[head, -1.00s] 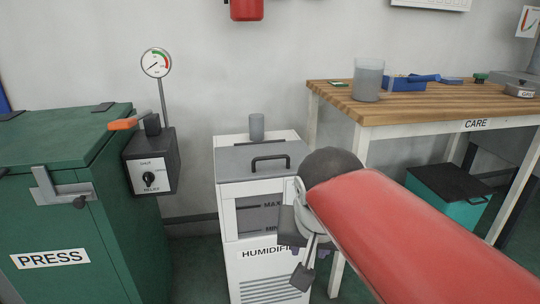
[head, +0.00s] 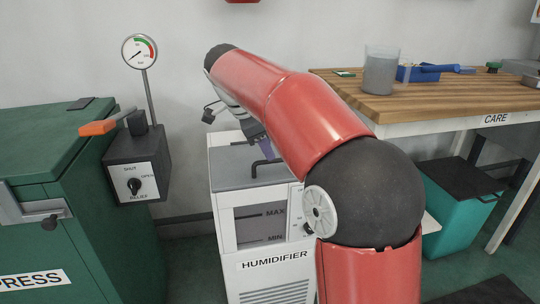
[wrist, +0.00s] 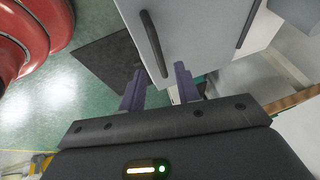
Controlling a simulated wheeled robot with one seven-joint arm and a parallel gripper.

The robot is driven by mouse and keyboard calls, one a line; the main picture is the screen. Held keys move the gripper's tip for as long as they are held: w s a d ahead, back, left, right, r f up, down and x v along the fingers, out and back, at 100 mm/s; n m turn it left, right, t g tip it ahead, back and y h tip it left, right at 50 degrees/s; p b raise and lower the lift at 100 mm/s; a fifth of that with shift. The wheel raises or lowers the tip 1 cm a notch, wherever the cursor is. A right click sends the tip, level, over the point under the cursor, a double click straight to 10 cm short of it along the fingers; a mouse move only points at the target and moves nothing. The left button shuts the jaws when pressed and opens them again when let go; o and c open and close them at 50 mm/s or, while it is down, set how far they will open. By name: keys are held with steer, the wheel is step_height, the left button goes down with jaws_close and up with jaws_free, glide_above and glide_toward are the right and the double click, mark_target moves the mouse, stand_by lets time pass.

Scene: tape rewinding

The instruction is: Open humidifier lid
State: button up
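The white humidifier (head: 276,265) stands in the middle of the head view, its grey lid (head: 232,178) closed and flat on top. A dark bar handle (head: 258,172) rises from the lid, partly covered by my arm. My gripper is mostly hidden behind the arm there; a purple finger (head: 266,150) shows just above the handle. In the wrist view my gripper (wrist: 160,76) is open, with its two purple fingers apart. The handle (wrist: 151,38) runs down the light grey lid (wrist: 195,30), its lower end between the fingertips in the picture. I cannot tell whether they touch.
The green press (head: 50,165) and the relief box (head: 137,165) with its gauge (head: 140,51) stand left. A wooden care table (head: 425,106) with a clear container (head: 381,70) is right, a teal bin (head: 460,205) below it. My raised arm covers the humidifier's right side.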

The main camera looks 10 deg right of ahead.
steer(key=shift+x, duration=1.65)
steer(key=shift+c, duration=0.2)
jaws_close()
